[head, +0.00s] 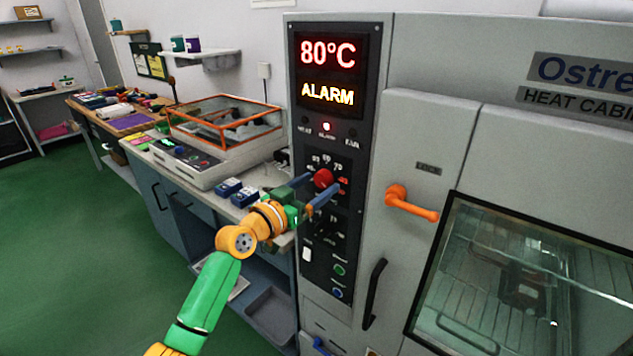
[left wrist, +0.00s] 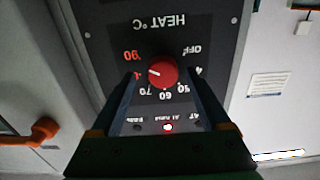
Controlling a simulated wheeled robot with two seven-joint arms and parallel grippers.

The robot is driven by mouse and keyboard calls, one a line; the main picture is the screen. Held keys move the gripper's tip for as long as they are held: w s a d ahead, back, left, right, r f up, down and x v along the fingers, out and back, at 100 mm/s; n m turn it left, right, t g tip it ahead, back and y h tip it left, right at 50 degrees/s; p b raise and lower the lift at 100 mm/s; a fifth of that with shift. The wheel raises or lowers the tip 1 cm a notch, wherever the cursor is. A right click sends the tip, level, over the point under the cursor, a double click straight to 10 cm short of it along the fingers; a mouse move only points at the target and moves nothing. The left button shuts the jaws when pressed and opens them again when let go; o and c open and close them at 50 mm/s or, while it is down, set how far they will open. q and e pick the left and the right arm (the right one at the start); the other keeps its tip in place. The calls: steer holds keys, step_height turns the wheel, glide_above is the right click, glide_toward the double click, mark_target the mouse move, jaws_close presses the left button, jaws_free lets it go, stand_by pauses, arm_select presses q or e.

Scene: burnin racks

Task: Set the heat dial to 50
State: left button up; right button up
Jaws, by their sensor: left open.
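The red heat dial (head: 323,178) sits on the black control panel (head: 312,268) of the heat cabinet. In the left wrist view, upside down, the dial (left wrist: 162,72) has a white pointer mark facing left, towards a red number partly hidden by a finger, between 70 and 90. The 50 mark (left wrist: 183,89) shows on the other side. The display (head: 328,70) reads 80°C and ALARM. My left gripper (head: 318,188) is open, its fingers on either side of the dial. I cannot tell whether they touch it. My right gripper is not in view.
An orange door handle (head: 410,204) sticks out right of the panel, beside the glass door (head: 520,285). A second dial lies below the heat dial, partly hidden by my gripper. A bench with an orange-framed box (head: 225,122) stands left. The green floor is open.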

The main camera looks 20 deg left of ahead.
arm_select(q)
steer(key=shift+w+a+f, duration=0.15)
steer(key=shift+w+f, duration=0.05)
steer(key=shift+w, duration=0.35)
steer(key=shift+s+r, duration=0.1)
steer(key=shift+s, duration=0.05)
steer(key=shift+c, duration=0.4)
steer(key=shift+s, duration=0.1)
steer(key=c, duration=0.4)
jaws_close()
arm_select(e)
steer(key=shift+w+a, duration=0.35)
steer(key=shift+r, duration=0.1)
